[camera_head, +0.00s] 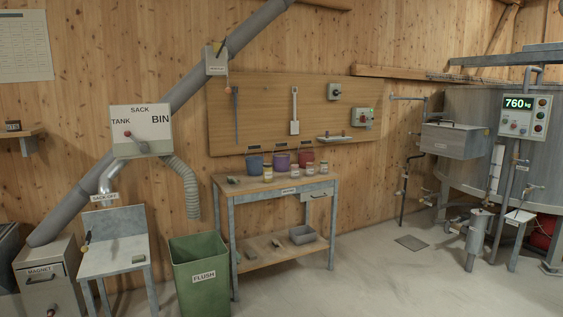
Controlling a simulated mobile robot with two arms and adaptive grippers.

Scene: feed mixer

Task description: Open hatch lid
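A grey metal box (452,144) sticks out from the front of the large round mixer tank (477,104) on the right. Its flat top looks like the hatch lid (458,126); it lies closed, with a dark bar like a handle on it. No label on it can be read, so I cannot be sure that it is the hatch. Neither of my grippers is in view.
A workbench (283,189) with jars and buckets stands along the wall. A green bin (201,274) labelled FLUSH is left of it. A control panel (525,117) reading 760 kg, pipes and a post (478,238) stand by the tank. The concrete floor (400,285) in front is clear.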

